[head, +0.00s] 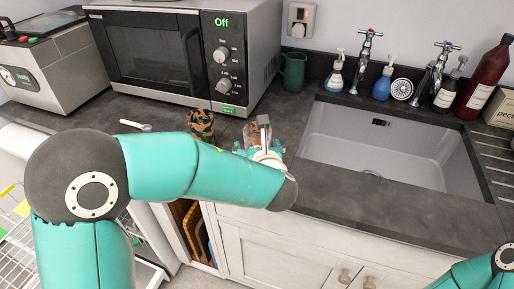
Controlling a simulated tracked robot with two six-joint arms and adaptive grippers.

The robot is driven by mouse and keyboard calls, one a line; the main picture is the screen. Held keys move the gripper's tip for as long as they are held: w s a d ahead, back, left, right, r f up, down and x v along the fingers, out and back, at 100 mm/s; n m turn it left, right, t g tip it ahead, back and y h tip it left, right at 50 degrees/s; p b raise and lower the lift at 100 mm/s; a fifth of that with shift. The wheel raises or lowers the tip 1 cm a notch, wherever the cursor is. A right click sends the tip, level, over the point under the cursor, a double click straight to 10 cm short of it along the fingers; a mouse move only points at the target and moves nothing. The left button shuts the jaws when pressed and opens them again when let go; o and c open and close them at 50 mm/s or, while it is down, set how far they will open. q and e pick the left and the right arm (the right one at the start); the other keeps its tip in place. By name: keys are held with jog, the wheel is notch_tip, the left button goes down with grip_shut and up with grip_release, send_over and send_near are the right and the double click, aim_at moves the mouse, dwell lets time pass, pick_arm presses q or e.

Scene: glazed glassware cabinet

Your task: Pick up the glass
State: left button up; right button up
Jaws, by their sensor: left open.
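A small clear glass (257,134) with something brownish showing in or behind it stands on the dark worktop, left of the sink. My left gripper (264,146) is at the glass, on its near side, and its wrist hides the glass's lower part. The jaws are open; I cannot tell whether the fingers touch the glass. My right gripper is not in view; only part of my right arm shows at the lower right corner.
A patterned brown cup (201,126) stands just left of the glass. A microwave (185,55) is behind, and a green mug (293,71) stands at the back. The sink (390,150) lies to the right, with bottles (382,83) behind it. A spoon-like item (135,125) lies left.

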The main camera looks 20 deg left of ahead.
pick_arm(q)
jog(key=c, duration=1.2)
jog(key=shift+c, duration=1.1)
jog(key=shift+r, duration=0.2)
